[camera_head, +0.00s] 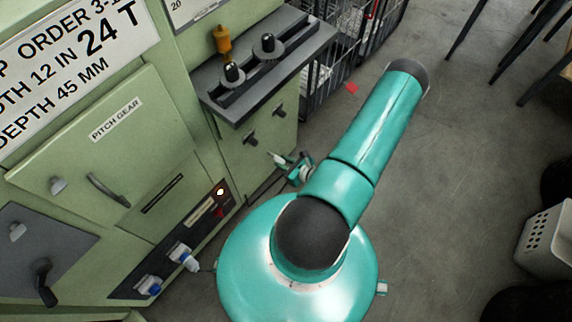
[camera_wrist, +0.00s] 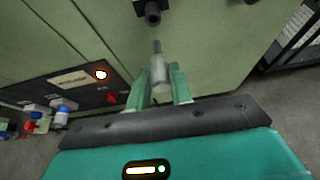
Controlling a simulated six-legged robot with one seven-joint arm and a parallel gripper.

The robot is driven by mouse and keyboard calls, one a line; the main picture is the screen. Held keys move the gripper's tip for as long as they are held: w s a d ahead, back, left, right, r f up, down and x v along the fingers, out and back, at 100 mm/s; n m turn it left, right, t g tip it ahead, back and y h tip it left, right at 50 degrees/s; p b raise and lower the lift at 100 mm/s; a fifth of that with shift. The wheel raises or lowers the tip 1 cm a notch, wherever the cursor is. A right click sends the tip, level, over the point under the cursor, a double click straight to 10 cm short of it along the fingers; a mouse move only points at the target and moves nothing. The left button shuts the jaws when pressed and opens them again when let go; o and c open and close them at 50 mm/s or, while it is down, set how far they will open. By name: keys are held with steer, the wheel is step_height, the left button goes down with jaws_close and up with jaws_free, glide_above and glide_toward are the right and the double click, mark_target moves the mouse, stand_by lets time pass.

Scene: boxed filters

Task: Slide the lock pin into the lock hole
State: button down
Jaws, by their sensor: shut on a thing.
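My gripper (camera_wrist: 159,85) is shut on a grey, stepped lock pin (camera_wrist: 158,68), held between its two green fingers in the wrist view. The pin's thin end points up the picture, towards a black round fitting (camera_wrist: 150,14) on the green panel. A gap shows between the pin tip and this fitting. The fitting looks like the lock hole, but I cannot see into its opening. In the head view my gripper (camera_head: 288,164) is low beside the green machine front, below two black fittings (camera_head: 250,138) (camera_head: 278,111). The pin is too small there to make out well.
The green machine (camera_head: 225,155) has a grey slotted shelf (camera_head: 285,65) with black knobs above the fittings. A dark control strip (camera_head: 180,240) with a lit lamp lies to the left. A wire cage (camera_head: 335,60) stands behind.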

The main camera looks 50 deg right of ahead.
steer(key=shift+w, duration=2.15)
steer(key=shift+w+a, duration=0.15)
steer(key=shift+w, duration=2.15)
steer(key=c, duration=1.2)
jaws_free()
steer(key=shift+o, duration=0.2)
steer(key=v, duration=1.3)
steer(key=shift+s+r, duration=0.2)
steer(key=shift+s, duration=0.1)
steer(key=shift+s, duration=0.15)
